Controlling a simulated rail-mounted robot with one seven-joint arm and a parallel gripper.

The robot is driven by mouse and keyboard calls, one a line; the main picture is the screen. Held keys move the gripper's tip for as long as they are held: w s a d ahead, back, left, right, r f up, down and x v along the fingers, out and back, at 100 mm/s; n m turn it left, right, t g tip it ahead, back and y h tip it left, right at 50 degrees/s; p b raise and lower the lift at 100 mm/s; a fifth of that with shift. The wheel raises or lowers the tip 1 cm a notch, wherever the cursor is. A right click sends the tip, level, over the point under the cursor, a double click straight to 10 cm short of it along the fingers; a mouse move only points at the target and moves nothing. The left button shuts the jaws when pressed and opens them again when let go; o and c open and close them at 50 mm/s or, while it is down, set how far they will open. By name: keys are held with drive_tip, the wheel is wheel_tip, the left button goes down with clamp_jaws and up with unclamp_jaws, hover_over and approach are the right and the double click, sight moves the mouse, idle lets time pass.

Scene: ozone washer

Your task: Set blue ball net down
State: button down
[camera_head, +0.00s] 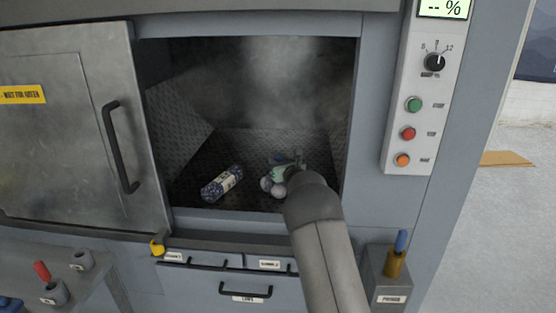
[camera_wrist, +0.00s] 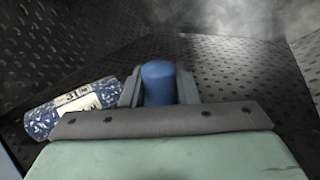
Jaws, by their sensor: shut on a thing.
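My gripper (camera_head: 287,159) is inside the open washer chamber, low over its dark patterned floor. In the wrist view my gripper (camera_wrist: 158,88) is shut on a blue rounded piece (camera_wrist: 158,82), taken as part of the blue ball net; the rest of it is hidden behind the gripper. A bit of blue (camera_head: 278,158) also shows beside the jaws in the head view. I cannot tell whether the held thing touches the floor. A blue speckled cylinder with a white label (camera_head: 222,183) lies to the left, apart from my gripper; it also shows in the wrist view (camera_wrist: 72,108).
The chamber floor (camera_head: 245,145) is clear towards the back, with haze above. The door (camera_head: 85,130) stands open at left. A control panel (camera_head: 410,110) is at right. A blue-handled item (camera_head: 400,243) stands in a holder at front right, and a red-handled one (camera_head: 42,272) at front left.

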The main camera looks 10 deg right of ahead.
drive_tip(key=c, duration=1.1)
unclamp_jaws()
drive_tip(key=shift+r, duration=0.1)
drive_tip(key=s+d+m+g+h+b, duration=0.2)
drive_tip(key=s+d+m+h, duration=0.15)
drive_tip(key=s+m, duration=0.5)
drive_tip(key=s+d+m+g+h+b, duration=0.15)
drive_tip(key=s+d+m, duration=0.3)
drive_tip(key=s, duration=0.65)
drive_tip(key=s+a+f+m+g, duration=0.3)
drive_tip(key=s+m, duration=0.5)
drive_tip(key=s, duration=0.6)
drive_tip(key=s+a+f+m+g, duration=0.2)
drive_tip(key=s+m+g, duration=0.4)
drive_tip(key=s+m, duration=0.3)
drive_tip(key=s+a+f+m+g+b, duration=0.1)
drive_tip(key=s+a+f+m+g, duration=0.2)
drive_tip(key=s+m, duration=0.6)
drive_tip(key=shift+s+a+f+g, duration=0.1)
drive_tip(key=shift+s+f+g, duration=0.15)
drive_tip(key=shift+s, duration=1.35)
drive_tip(key=shift+s+a+f+g, duration=0.15)
drive_tip(key=shift+s+f+g, duration=0.1)
drive_tip(key=shift+s, duration=1.35)
drive_tip(key=shift+s+a+f+g, duration=0.15)
drive_tip(key=shift+s+g, duration=0.1)
drive_tip(key=shift+s, duration=1.35)
drive_tip(key=shift+d, duration=0.1)
